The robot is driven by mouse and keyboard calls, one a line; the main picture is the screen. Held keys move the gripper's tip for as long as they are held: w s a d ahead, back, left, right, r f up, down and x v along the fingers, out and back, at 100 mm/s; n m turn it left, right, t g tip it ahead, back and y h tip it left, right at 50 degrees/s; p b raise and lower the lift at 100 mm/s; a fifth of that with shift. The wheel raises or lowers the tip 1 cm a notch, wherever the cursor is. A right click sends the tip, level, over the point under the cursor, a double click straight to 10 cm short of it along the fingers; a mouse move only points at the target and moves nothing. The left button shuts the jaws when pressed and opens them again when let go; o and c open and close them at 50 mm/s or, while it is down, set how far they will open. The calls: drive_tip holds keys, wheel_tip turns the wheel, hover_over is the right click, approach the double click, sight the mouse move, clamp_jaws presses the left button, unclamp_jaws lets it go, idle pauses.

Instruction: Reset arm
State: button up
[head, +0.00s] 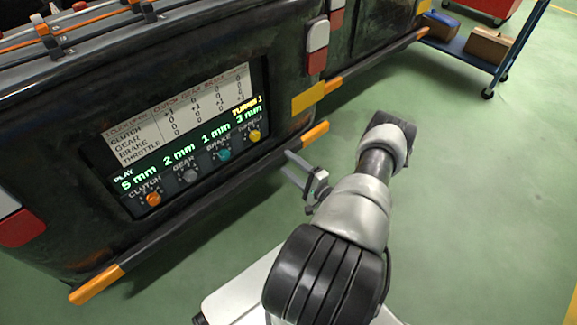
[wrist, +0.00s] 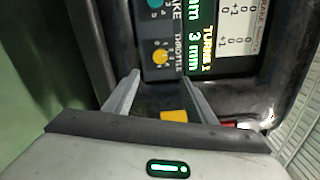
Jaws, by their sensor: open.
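My gripper (head: 304,180) is open and empty in the head view, just right of the rickshaw's dark side panel. My arm reaches up from the bottom middle and bends back toward the gripper. In the wrist view my gripper's two fingers (wrist: 154,93) stand apart, with the yellow throttle knob (wrist: 160,57) beyond them. The panel display (head: 178,130) shows PLAY values of 5, 2, 1 and 3 mm and a table above. Below it are the orange clutch knob (head: 153,199), grey gear knob (head: 190,175), teal brake knob (head: 224,154) and yellow throttle knob (head: 254,135).
A yellow block (head: 309,97) sits at the panel's right. A blue cart (head: 466,45) with boxes stands at the upper right. The green floor right of my arm is clear.

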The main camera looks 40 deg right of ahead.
idle(0.5)
drive_tip(key=w+a+r+n+g+y, duration=0.35)
drive_tip(key=a+r+y, duration=0.2)
drive_tip(key=r, duration=0.35)
drive_tip(key=w+a+r+n+g+y, duration=0.3)
drive_tip(key=w+a+r+n+y, duration=0.15)
drive_tip(key=a+r, duration=0.4)
drive_tip(key=s+a+r+n+g+h, duration=0.1)
drive_tip(key=s+a+r+n+g, duration=0.35)
drive_tip(key=a+r, duration=0.45)
drive_tip(key=s+a+r+n+g+h, duration=0.1)
drive_tip(key=s+a+r+n+g, duration=0.2)
drive_tip(key=s+a+r+g, duration=0.45)
drive_tip(key=s+a+r+n+t+h, duration=0.25)
drive_tip(key=s+a+r+h, duration=0.3)
drive_tip(key=s+r, duration=0.4)
drive_tip(key=s+d+r+n+t+h, duration=0.2)
drive_tip(key=s+d+r+t+h, duration=0.15)
drive_tip(key=s+d, duration=0.2)
wheel_tip(320, 180, up, 28)
drive_tip(key=p, duration=2.8)
drive_tip(key=shift+w+d+f, duration=0.15)
drive_tip(key=shift+w+d, duration=0.15)
drive_tip(key=shift+w, duration=0.05)
